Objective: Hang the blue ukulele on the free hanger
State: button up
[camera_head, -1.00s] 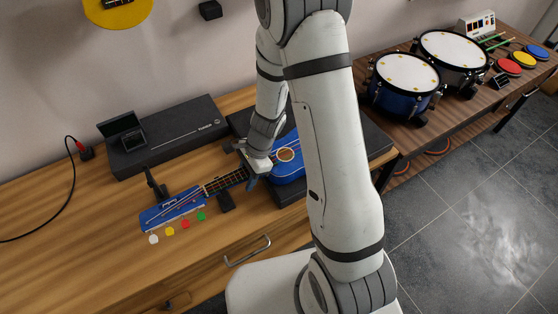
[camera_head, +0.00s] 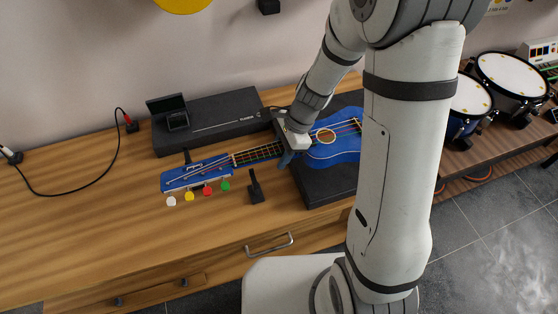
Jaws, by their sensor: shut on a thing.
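The blue ukulele (camera_head: 345,152) lies face up. Its round body is over a flat black case at the right, and its neck points left to a blue headstock (camera_head: 197,174) with white, yellow, red and green pegs. My gripper (camera_head: 288,154) is shut on the neck, close to the body. My forearm hides the body's right end. I cannot tell whether the ukulele touches the case. A black block (camera_head: 268,6) on the wall at the top edge may be the hanger; it is cut off and shows nothing hung on it.
A long black box (camera_head: 220,122) with a small open case on it stands behind the neck. Small black posts (camera_head: 255,188) stand near the neck. A yellow round thing (camera_head: 183,4) is on the wall. Drums (camera_head: 510,75) are at the right. The wooden table's (camera_head: 90,225) left is mostly clear.

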aim_at(280, 147)
notch_tip(280, 147, up, 11)
jog(key=p, duration=0.8)
jog(key=shift+f, duration=0.3)
